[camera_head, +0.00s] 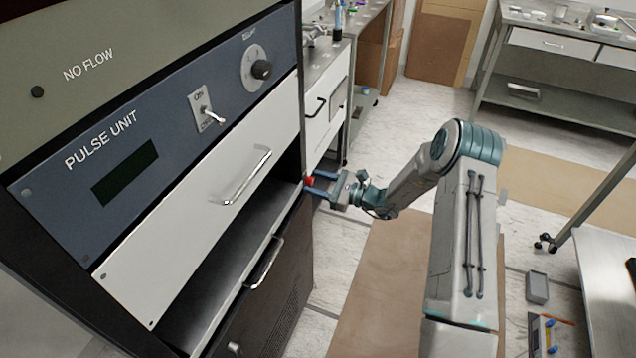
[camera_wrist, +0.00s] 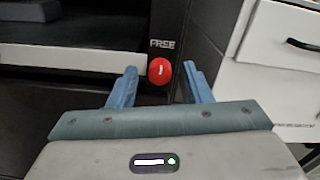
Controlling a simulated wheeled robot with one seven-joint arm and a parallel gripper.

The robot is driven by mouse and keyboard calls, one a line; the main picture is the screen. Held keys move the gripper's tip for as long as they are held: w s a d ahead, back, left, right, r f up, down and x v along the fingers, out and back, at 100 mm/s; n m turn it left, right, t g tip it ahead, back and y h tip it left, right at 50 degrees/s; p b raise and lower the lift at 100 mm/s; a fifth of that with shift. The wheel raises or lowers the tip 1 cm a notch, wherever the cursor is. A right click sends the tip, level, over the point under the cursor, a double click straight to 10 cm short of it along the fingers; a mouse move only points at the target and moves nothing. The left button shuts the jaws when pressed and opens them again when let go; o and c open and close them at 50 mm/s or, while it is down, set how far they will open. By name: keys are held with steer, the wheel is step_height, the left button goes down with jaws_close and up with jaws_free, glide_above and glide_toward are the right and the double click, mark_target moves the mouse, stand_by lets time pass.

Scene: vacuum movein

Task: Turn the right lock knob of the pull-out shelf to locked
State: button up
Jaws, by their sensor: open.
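The right lock knob (camera_wrist: 160,71) is a red round knob on the dark right-hand post of the cabinet, with the word FREE above it in the wrist view. A short white mark on it stands about upright. It also shows as a small red spot (camera_head: 309,181) between my fingers in the head view. My gripper (camera_wrist: 160,80) is open, its two blue fingers on either side of the knob; I cannot tell whether they touch it. The pull-out shelf (camera_head: 235,285) has a white front edge with a metal handle (camera_head: 264,263), left of my gripper.
Above the shelf is a white drawer front (camera_head: 190,220) with a handle, under the PULSE UNIT panel (camera_head: 130,150). A white drawer bench (camera_head: 325,105) stands close to the right of the cabinet. Cardboard (camera_head: 390,290) lies on the floor beneath my arm.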

steer(key=shift+c, duration=0.4)
jaws_close()
steer(key=shift+f+b, duration=0.1)
steer(key=shift+b, duration=0.3)
steer(key=n+b, duration=1.7)
steer(key=b, duration=1.1)
steer(key=shift+f+n, duration=0.15)
steer(key=shift+n, duration=0.25)
steer(key=shift+b, duration=0.4)
steer(key=shift+o, duration=0.4)
jaws_free()
